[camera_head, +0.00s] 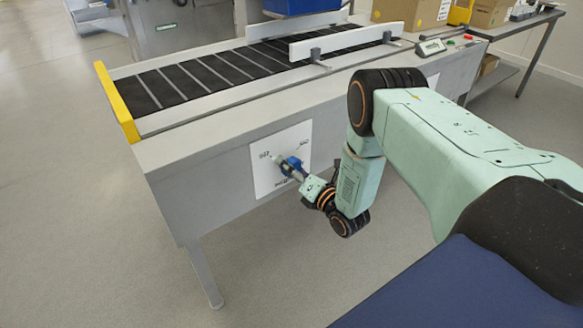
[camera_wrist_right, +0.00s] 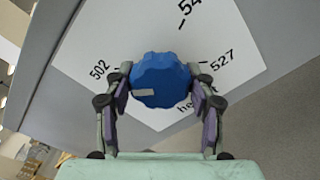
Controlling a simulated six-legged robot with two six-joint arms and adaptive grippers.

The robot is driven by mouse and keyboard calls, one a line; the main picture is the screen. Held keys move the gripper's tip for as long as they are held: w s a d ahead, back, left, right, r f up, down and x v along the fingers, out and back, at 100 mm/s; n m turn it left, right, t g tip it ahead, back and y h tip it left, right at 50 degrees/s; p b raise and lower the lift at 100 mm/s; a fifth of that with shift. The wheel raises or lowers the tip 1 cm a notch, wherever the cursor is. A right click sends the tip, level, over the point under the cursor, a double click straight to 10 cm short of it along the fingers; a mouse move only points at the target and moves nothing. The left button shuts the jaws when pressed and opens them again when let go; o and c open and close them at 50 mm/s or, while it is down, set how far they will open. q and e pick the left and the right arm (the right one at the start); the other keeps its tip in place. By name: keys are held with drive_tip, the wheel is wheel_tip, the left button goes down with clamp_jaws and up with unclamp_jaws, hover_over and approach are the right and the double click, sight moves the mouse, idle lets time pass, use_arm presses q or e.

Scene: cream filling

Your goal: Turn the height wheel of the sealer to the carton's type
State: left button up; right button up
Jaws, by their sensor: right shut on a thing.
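The height wheel (camera_wrist_right: 160,80) is a blue scalloped knob with a pale pointer mark on its lower left part. It sits on a white dial plate (camera_head: 262,176) on the front side of the sealer (camera_head: 215,185). In the right wrist view the plate (camera_wrist_right: 95,50) shows the numbers 502, 527 and a partly cut-off 54. My right gripper (camera_wrist_right: 160,92) has one finger on each side of the wheel and is shut on it. In the head view my right gripper (camera_head: 300,174) reaches the plate from the right. The left gripper is not in view. The carton's type cannot be read.
A black slatted belt (camera_head: 215,75) runs along the sealer top, with a white guide rail (camera_head: 345,42) and a yellow end piece (camera_head: 118,103). Cardboard cartons (camera_head: 412,12) stand at the back right, near a small control panel (camera_head: 431,47). The floor in front is clear.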

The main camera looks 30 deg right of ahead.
drive_tip(key=shift+c, duration=1.4)
